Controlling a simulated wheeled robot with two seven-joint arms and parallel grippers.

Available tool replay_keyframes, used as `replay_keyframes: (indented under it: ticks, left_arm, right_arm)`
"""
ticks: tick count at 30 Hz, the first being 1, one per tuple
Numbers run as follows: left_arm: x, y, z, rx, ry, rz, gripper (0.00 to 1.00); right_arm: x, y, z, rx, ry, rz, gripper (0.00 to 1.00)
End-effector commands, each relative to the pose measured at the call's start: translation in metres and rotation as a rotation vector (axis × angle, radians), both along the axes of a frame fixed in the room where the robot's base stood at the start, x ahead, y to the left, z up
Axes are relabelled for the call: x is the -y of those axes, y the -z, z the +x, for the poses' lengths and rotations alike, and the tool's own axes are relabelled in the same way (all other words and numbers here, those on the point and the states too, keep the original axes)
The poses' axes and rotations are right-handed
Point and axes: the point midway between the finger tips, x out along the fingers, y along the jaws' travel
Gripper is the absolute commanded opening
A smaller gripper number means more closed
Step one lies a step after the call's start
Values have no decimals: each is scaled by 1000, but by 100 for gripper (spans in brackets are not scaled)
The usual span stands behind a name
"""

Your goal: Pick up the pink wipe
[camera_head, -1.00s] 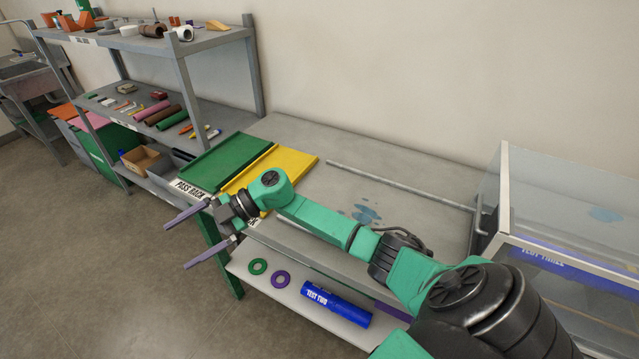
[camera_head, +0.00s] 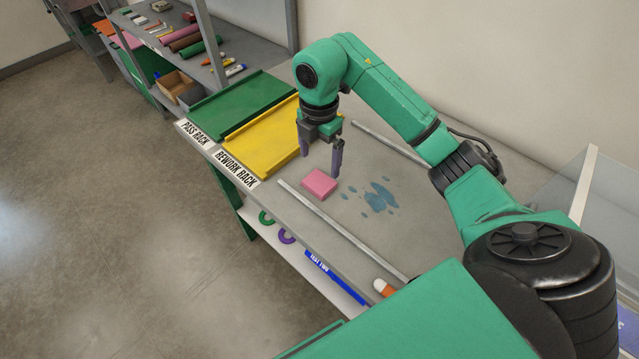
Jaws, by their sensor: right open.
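The pink wipe (camera_head: 319,184) is a small flat pink block lying on the grey cart top, just left of a blue wet patch (camera_head: 377,198). My right gripper (camera_head: 320,165) points down above and just behind the wipe, with its two dark fingers spread apart. Nothing shows between the fingers, and the wipe looks free of them. My left gripper is not in view.
A grey rod (camera_head: 340,228) lies along the front edge and another (camera_head: 388,142) at the back. Green (camera_head: 240,106) and yellow (camera_head: 262,140) trays stand left of the wipe. A clear-walled box (camera_head: 585,185) stands at the right. Shelves are at the upper left.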

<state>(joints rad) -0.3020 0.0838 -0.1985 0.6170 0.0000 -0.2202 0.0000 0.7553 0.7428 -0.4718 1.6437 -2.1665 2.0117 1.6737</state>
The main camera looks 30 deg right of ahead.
Motion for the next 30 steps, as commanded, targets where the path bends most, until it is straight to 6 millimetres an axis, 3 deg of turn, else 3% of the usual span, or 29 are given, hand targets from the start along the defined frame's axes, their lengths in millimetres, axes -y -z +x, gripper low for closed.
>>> replay_keyframes:
  ticks: [12, 19, 20, 24, 30]
  left_arm:
    - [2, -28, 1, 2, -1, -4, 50]
    - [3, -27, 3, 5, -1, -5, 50]
    - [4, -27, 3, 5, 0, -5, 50]
    - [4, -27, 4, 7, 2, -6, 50]
    - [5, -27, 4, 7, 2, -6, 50]
  right_arm:
    - [-1, 66, 1, -2, -1, 3, 100]
    - [0, 74, 2, 2, -2, 2, 100]
    - [0, 74, 2, 2, -2, 2, 96]
    - [0, 74, 2, 2, -2, 1, 43]
    - [0, 73, 2, 2, -2, 2, 40]
